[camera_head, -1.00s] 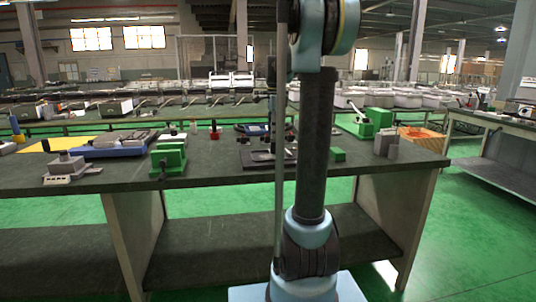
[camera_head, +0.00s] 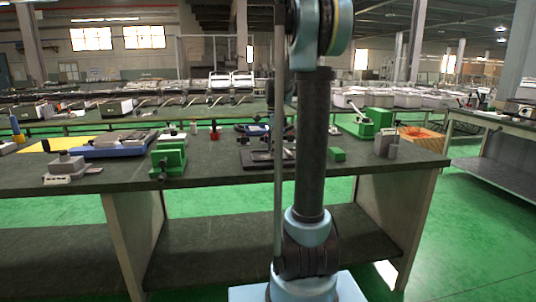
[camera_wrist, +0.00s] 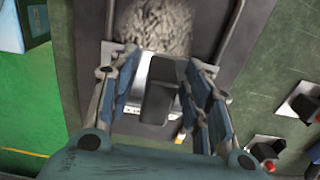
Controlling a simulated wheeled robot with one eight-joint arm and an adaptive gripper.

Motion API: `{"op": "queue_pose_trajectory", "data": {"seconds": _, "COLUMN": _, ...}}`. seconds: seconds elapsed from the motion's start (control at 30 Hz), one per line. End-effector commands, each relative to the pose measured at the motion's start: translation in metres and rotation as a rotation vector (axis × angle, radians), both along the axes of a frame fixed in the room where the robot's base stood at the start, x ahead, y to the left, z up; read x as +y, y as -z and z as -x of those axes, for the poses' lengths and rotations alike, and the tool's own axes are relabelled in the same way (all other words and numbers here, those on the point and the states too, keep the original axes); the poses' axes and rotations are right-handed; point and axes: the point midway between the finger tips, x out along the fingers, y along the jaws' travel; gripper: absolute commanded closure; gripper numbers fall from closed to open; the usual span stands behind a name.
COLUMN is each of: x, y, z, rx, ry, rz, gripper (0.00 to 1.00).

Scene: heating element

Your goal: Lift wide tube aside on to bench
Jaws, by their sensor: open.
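In the wrist view my gripper (camera_wrist: 159,64) is open, its two blue-padded fingers spread left and right. A dark, rounded block-like part (camera_wrist: 158,92) lies between the fingers in the picture, over a pale metal piece. I cannot tell whether the fingers touch it. A rough, mottled grey rounded body (camera_wrist: 160,25) is beyond the fingertips, cut off by the top edge. I cannot tell for sure which of these is the wide tube. In the head view my arm hides the middle of the bench (camera_head: 225,178), and I cannot make out my gripper or the tube there.
A dark flat plate (camera_wrist: 80,40) with thin rods lies below my gripper. Small parts with red knobs (camera_wrist: 268,150) are at the right. In the head view, a green vise (camera_head: 168,158) stands left and grey blocks (camera_head: 386,145) stand right.

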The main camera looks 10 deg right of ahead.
Motion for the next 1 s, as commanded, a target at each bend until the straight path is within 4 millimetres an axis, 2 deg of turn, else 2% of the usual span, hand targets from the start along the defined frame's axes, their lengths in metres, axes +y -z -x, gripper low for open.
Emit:
{"op": "queue_pose_trajectory", "data": {"seconds": 0.03, "x": 0.000, "y": 0.000, "z": 0.000, "rx": 0.000, "ry": 0.000, "rz": 0.000, "gripper": 0.55}}
{"op": "queue_pose_trajectory", "data": {"seconds": 0.23, "x": 0.000, "y": 0.000, "z": 0.000, "rx": 0.000, "ry": 0.000, "rz": 0.000, "gripper": 1.00}}
{"op": "queue_pose_trajectory", "data": {"seconds": 0.67, "x": 0.001, "y": -0.007, "z": 0.000, "rx": 0.000, "ry": -0.001, "rz": 0.000, "gripper": 1.00}}
{"op": "queue_pose_trajectory", "data": {"seconds": 0.77, "x": 0.001, "y": -0.018, "z": 0.000, "rx": 0.000, "ry": -0.001, "rz": 0.000, "gripper": 1.00}}
{"op": "queue_pose_trajectory", "data": {"seconds": 1.0, "x": 0.001, "y": -0.059, "z": 0.000, "rx": 0.000, "ry": -0.002, "rz": 0.000, "gripper": 1.00}}
